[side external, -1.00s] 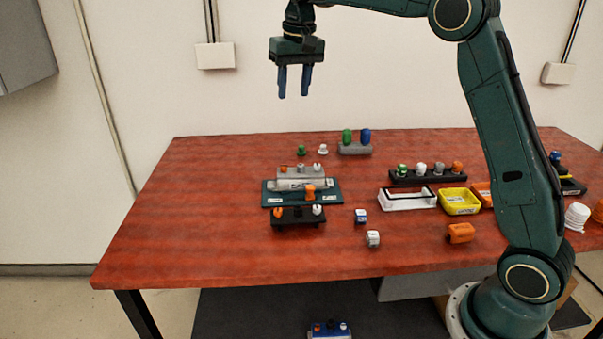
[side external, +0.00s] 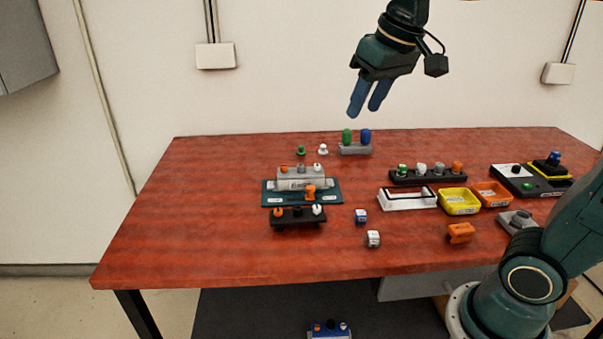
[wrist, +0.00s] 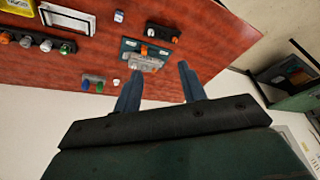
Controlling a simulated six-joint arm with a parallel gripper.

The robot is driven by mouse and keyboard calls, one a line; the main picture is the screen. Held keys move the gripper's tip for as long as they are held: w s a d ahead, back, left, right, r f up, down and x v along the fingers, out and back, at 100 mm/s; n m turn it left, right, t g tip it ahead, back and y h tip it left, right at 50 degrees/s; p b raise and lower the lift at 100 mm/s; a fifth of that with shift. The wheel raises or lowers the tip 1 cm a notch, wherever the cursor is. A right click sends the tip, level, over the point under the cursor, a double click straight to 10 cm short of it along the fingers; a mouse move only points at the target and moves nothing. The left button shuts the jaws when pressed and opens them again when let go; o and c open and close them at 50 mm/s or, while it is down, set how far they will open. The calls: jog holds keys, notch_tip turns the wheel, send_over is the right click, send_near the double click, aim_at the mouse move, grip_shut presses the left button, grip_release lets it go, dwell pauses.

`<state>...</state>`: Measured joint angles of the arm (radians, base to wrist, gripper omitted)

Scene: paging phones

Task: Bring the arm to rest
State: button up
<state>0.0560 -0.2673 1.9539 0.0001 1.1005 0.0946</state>
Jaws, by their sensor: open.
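My gripper (side external: 368,112) is high above the back of the red-brown table (side external: 190,220) in the side view, tilted with its two blue fingers pointing down and to the left. The fingers stand apart with nothing between them. The wrist view also shows my gripper (wrist: 158,85) open and empty, with the table (wrist: 215,40) beyond the fingertips. It touches nothing.
Below it is a grey holder (side external: 355,150) with a green and a blue piece. A white frame (side external: 408,204), a yellow tray (side external: 459,210) and an orange tray (side external: 492,199) stand right. The table's left side is clear.

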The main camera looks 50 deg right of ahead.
jog(key=s+a+f+n+t, duration=0.1)
jog(key=s+f, duration=0.7)
jog(key=s, duration=0.5)
jog(key=shift+s+a+n+t, duration=0.25)
jog(key=shift+a+n+t, duration=0.05)
jog(key=shift+a+n, duration=0.1)
dwell(0.4)
